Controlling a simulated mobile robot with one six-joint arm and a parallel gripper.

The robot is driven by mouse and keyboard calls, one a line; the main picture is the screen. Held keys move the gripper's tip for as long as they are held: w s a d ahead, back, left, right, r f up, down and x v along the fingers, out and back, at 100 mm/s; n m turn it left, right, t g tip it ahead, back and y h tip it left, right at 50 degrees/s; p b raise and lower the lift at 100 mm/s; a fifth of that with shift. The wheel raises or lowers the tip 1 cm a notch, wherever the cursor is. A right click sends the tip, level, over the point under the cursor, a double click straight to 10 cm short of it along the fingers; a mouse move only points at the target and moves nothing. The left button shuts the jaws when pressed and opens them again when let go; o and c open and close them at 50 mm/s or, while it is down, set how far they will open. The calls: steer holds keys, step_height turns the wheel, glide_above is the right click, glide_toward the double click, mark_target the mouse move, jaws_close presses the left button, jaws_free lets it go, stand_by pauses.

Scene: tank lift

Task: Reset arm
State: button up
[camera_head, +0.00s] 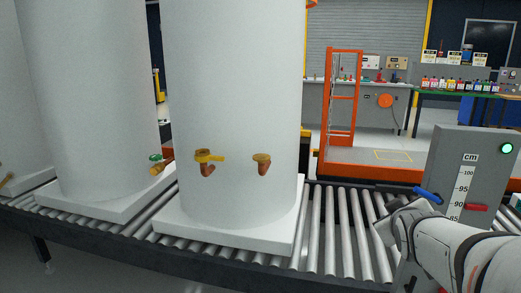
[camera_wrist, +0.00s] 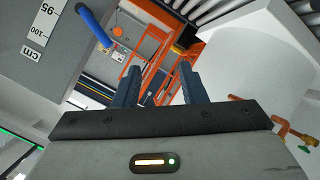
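My arm (camera_head: 440,245) reaches in from the lower right in the head view, with my gripper (camera_head: 383,222) over the right part of the roller conveyor. In the wrist view the two dark fingers of my gripper (camera_wrist: 160,75) stand apart with nothing held between them. A grey control panel (camera_head: 455,155) stands just beyond my arm. It has a cm scale (camera_head: 463,190), a red pointer (camera_head: 477,207), a lit green button (camera_head: 507,148) and a blue lever (camera_head: 427,195). The blue lever (camera_wrist: 95,25) also shows in the wrist view, apart from the fingers. The panel's lower part is hidden by my arm.
Large white tanks, one central (camera_head: 232,100) and one to its left (camera_head: 85,100), stand on the roller conveyor (camera_head: 335,230). The central tank has brass taps (camera_head: 207,160). An orange lift platform (camera_head: 365,165) is behind the conveyor. Rollers right of the central tank are bare.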

steer(key=s+a+r+m+g+y+p, duration=0.2)
steer(key=s+a+r+g+p, duration=0.1)
steer(key=s+a+p, duration=0.5)
steer(key=s+a+r+m+g+y+p, duration=0.1)
steer(key=s+a+r+g+p, duration=0.3)
steer(key=s, duration=0.6)
steer(key=a+g+y+p, duration=0.1)
steer(key=a+g+p, duration=0.1)
steer(key=a+p, duration=0.1)
steer(key=shift+a+m+g+p, duration=0.3)
steer(key=shift+a+m+p, duration=0.1)
steer(key=shift+p, duration=0.4)
